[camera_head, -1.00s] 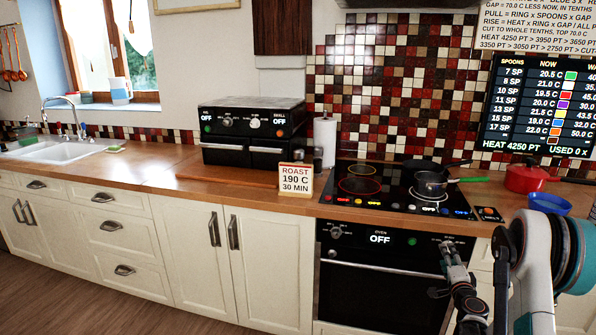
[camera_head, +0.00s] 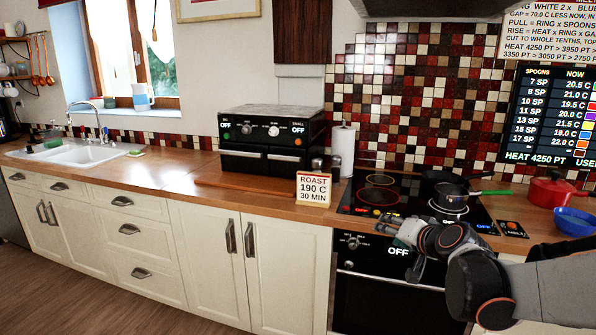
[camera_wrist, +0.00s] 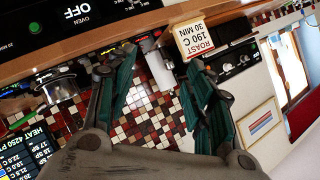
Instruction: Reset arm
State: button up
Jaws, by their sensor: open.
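My gripper (camera_head: 396,236) is in front of the oven at the right in the head view, just below the worktop edge, with my arm reaching in from the lower right. In the wrist view my gripper (camera_wrist: 160,92) shows its two teal-lined fingers spread apart with nothing between them. The view there is turned over, with the tiled wall, the oven front and the roast sign beyond the fingers. Part of the oven front is hidden behind my arm in the head view.
The black hob (camera_head: 376,198) holds a dark pan (camera_head: 450,200). A red pot (camera_head: 550,192) and a blue bowl (camera_head: 574,222) stand to its right. A roast sign (camera_head: 313,188) stands before the small black oven (camera_head: 262,140). The worktop (camera_head: 160,170) towards the sink (camera_head: 75,154) is mostly clear.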

jog(key=s+a+f+n+g+h, duration=0.1)
jog(key=s+a+n+g, duration=0.15)
jog(key=s, duration=0.95)
jog(key=s+a+n+g, duration=0.2)
jog(key=s+a+n, duration=0.15)
jog(key=s, duration=0.75)
jog(key=s+d+f+g+h, duration=0.1)
jog(key=s+d+f, duration=0.1)
jog(key=s, duration=0.7)
jog(key=shift+s+d+f+h, duration=0.2)
jog(key=shift+f+h, duration=0.2)
jog(key=shift+f, duration=0.4)
